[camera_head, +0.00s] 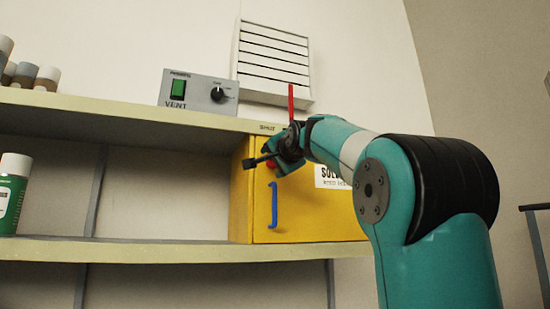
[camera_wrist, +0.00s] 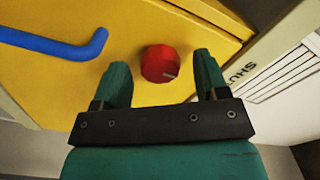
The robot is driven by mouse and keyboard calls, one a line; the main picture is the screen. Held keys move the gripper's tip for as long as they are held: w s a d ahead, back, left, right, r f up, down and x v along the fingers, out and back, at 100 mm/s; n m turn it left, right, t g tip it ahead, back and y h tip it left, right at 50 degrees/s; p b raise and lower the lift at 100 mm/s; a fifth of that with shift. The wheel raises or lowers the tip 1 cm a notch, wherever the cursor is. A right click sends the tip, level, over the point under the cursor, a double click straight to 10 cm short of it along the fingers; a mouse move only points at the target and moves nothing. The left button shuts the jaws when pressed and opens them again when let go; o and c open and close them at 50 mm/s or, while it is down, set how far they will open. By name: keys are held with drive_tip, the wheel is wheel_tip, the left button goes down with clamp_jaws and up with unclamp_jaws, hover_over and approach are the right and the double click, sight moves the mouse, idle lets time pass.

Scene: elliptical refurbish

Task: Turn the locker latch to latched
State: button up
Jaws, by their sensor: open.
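The yellow locker (camera_head: 300,228) stands on the shelf with its door closed, and a blue handle (camera_head: 273,205) is on the door. A round red latch knob (camera_wrist: 160,63) with a pale mark pointing to its lower right shows in the wrist view. In the head view only a bit of red (camera_head: 271,164) shows beside my gripper (camera_head: 268,160). In the wrist view my gripper (camera_wrist: 161,72) is open, with one finger on each side of the knob. A gap shows on both sides, and I cannot tell whether the fingers reach its depth. The blue handle (camera_wrist: 60,43) is at upper left there.
A grey VENT box (camera_head: 198,92) with a green switch and black dial sits on the upper shelf (camera_head: 110,110). A red upright bar (camera_head: 291,103) stands near a SHUT label. A white louvred vent (camera_head: 273,60) is on the wall. A green bottle (camera_head: 12,195) stands far left.

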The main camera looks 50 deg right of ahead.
drive_tip(key=shift+c, duration=0.2)
drive_tip(key=c, duration=0.9)
drive_tip(key=shift+n, duration=0.3)
drive_tip(key=n+b, duration=0.1)
drive_tip(key=n, duration=0.2)
drive_tip(key=shift+f+n, duration=0.1)
drive_tip(key=shift+n, duration=0.2)
drive_tip(key=n+b, duration=0.1)
drive_tip(key=n, duration=0.4)
drive_tip(key=n+b, duration=0.1)
drive_tip(key=n, duration=0.3)
drive_tip(key=shift+n, duration=0.4)
drive_tip(key=shift+d+n, duration=0.1)
drive_tip(key=shift+n, duration=1.9)
